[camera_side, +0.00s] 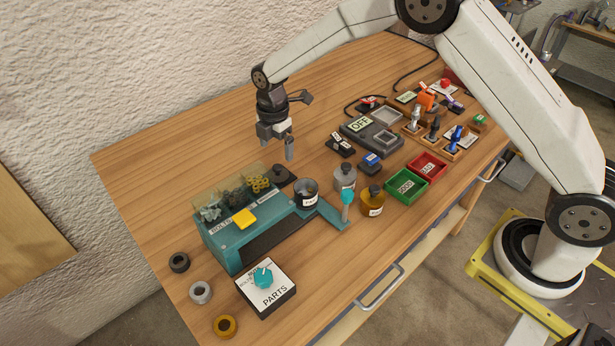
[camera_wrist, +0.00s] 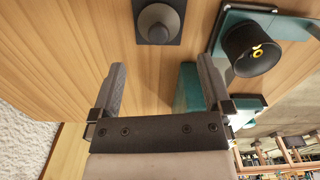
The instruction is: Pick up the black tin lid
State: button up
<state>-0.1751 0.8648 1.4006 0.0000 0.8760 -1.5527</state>
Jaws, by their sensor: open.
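A dark round lid with a knob, which looks like the black tin lid (camera_side: 279,170), rests on a dark square pad (camera_side: 291,181) beside the teal machine. The lid (camera_wrist: 158,22) also shows at the top of the wrist view, roughly centred between my fingers' lines but beyond their tips. An open black tin (camera_side: 306,194) stands on the teal machine; the tin (camera_wrist: 250,50) shows at right in the wrist view with something yellow inside. My gripper (camera_side: 288,150) is above the table near the lid. In the wrist view my gripper (camera_wrist: 160,70) is open and empty, fingers apart.
The teal machine (camera_side: 262,237) holds clear bins of small parts. A grey jar (camera_side: 345,178) and an amber jar (camera_side: 372,203) stand to the right, near green (camera_side: 406,186) and red (camera_side: 428,167) trays. The table left of the lid is clear.

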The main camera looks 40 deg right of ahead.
aim_at(277, 166)
jog(key=shift+f, duration=0.1)
jog(key=shift+f, duration=1.2)
jog(key=shift+f, duration=0.1)
jog(key=shift+w+a+f, duration=0.1)
jog(key=shift+f, duration=2.4)
jog(key=c, duration=1)
